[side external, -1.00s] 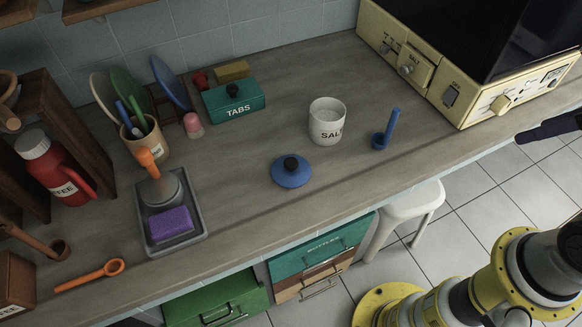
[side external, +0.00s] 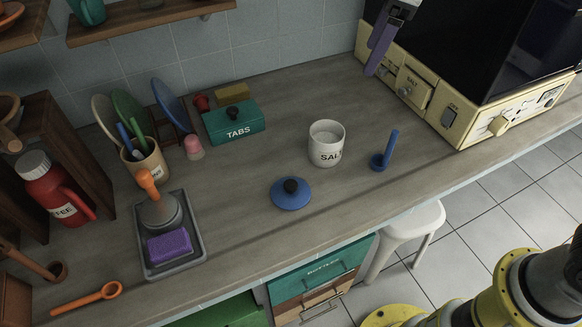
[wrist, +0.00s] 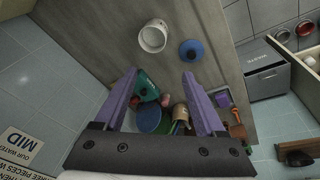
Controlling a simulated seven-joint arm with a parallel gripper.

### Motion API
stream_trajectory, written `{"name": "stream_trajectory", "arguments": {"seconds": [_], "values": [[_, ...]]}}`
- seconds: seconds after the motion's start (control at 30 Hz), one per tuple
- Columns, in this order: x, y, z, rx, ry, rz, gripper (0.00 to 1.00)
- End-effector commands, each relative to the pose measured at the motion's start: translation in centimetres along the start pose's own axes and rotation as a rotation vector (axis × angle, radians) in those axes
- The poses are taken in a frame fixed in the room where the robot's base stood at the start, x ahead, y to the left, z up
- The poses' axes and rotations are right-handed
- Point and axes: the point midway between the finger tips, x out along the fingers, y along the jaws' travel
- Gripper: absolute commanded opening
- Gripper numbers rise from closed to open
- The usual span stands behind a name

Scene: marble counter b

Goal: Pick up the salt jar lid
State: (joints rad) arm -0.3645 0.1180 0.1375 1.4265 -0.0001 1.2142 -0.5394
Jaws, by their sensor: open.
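The salt jar lid (side external: 291,195) is a round blue disc with a black knob, lying flat, knob up, on the counter. It also shows in the wrist view (wrist: 191,51), near the top, beyond my fingertips. The white salt jar (side external: 325,150) stands uncovered behind and right of the lid, with white contents showing; it is also in the wrist view (wrist: 152,38). My gripper (wrist: 160,78) has purple fingers, spread wide with nothing between them. In the side view one purple finger (side external: 380,45) shows at the top right, well above and apart from the lid.
A blue spoon (side external: 385,152) stands right of the jar. Behind are a green TABS box (side external: 233,124) and a utensil cup (side external: 146,162). A grey tray (side external: 190,262) with a purple sponge is at left. A cream oven (side external: 440,95) fills the right. Counter around the lid is clear.

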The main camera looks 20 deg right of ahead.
Motion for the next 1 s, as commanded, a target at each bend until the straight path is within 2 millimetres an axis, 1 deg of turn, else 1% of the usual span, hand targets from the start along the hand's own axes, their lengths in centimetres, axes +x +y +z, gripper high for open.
{"name": "stream_trajectory", "arguments": {"seconds": [0.03, 0.1, 0.17, 0.2, 0.3, 0.4, 0.5, 0.53, 0.63, 0.8, 0.9, 1.0], "values": [[2.2, -0.7, -2.2, -0.048, -0.025, -0.025, 0.72], [5.0, -1.8, -4.6, -0.103, -0.054, -0.053, 0.72], [7.3, -3.0, -6.3, -0.144, -0.078, -0.075, 0.72], [8.9, -3.9, -7.3, -0.166, -0.093, -0.087, 0.72], [12.4, -6.0, -8.8, -0.212, -0.132, -0.116, 0.72], [15.0, -7.9, -9.1, -0.246, -0.171, -0.141, 0.72], [16.4, -9.2, -9.1, -0.268, -0.195, -0.155, 0.72], [16.5, -9.5, -9.1, -0.272, -0.195, -0.156, 0.72], [17.5, -9.8, -8.9, -0.274, -0.195, -0.156, 0.72], [20.7, -10.1, -8.1, -0.273, -0.197, -0.157, 0.72], [22.4, -10.3, -7.7, -0.272, -0.196, -0.156, 0.72], [23.6, -10.5, -7.5, -0.272, -0.195, -0.155, 0.72]]}}
